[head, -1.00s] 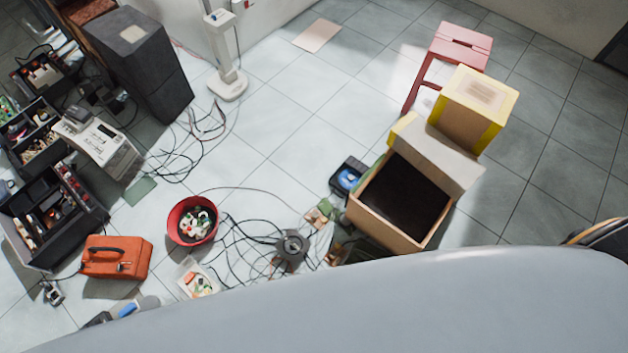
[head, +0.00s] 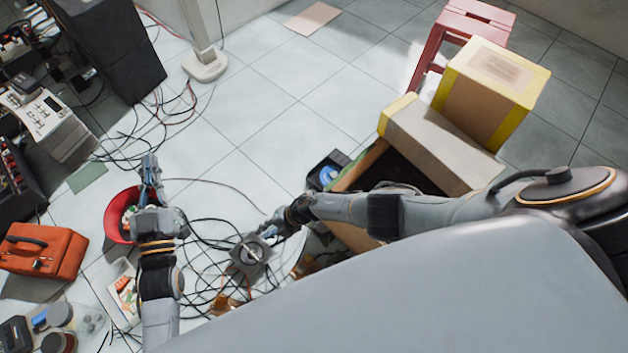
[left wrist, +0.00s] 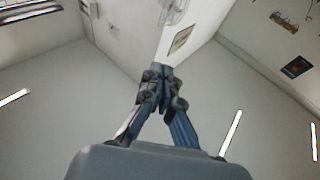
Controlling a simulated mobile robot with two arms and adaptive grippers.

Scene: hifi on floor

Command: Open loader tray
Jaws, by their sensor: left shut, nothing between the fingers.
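No loader tray can be made out for certain. A pale grey device with buttons and a display (head: 45,115) stands on the floor at the left in the head view; I cannot tell if it holds the tray. My left gripper (head: 150,168) is shut and empty, above the floor beside the red bucket (head: 116,218) and apart from the device. It also shows shut in the left wrist view (left wrist: 163,80), against walls and ceiling. My right gripper (head: 268,232) is close to a dark grey square unit with a round centre (head: 250,255); its fingers are too small to read.
Loose cables (head: 205,240) cover the floor between the arms. An orange toolbox (head: 42,250) is at the left. A tall dark speaker cabinet (head: 115,50) stands at the back left. Cardboard boxes (head: 487,90) and a red stool (head: 428,55) are at the right. The middle floor is clear.

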